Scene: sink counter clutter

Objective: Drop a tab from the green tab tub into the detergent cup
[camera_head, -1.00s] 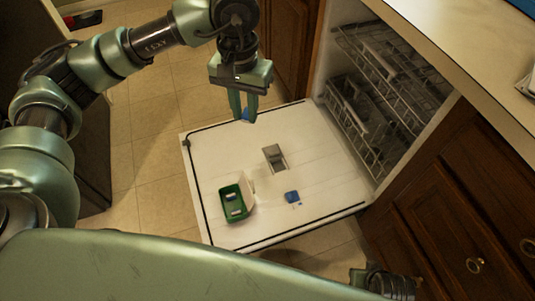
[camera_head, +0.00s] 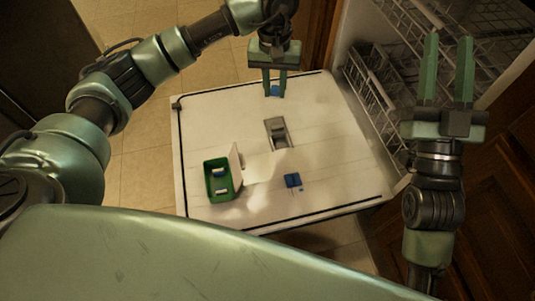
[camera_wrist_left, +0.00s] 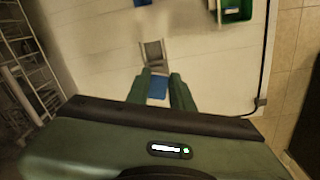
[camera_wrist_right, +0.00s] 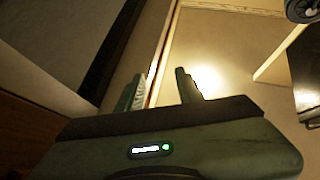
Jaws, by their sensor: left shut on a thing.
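The green tab tub (camera_head: 209,187) stands open on the lowered dishwasher door, with a few pale tabs inside; its edge also shows in the left wrist view (camera_wrist_left: 236,14). The grey detergent cup (camera_head: 277,131) is set in the middle of the door and shows in the left wrist view (camera_wrist_left: 153,52). My left gripper (camera_head: 275,94) is shut on a blue block (camera_wrist_left: 157,87), held between its fingertips beyond the cup, near the door's far edge. My right gripper (camera_head: 449,39) is open and empty at the right, fingers pointing up in the head view.
Another blue block (camera_head: 292,180) lies on the door (camera_head: 335,185), right of the tub, with a small blue bit beside it. A white upright flap (camera_head: 235,163) stands at the tub's right side. Dishwasher racks (camera_head: 375,85) are at the upper right.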

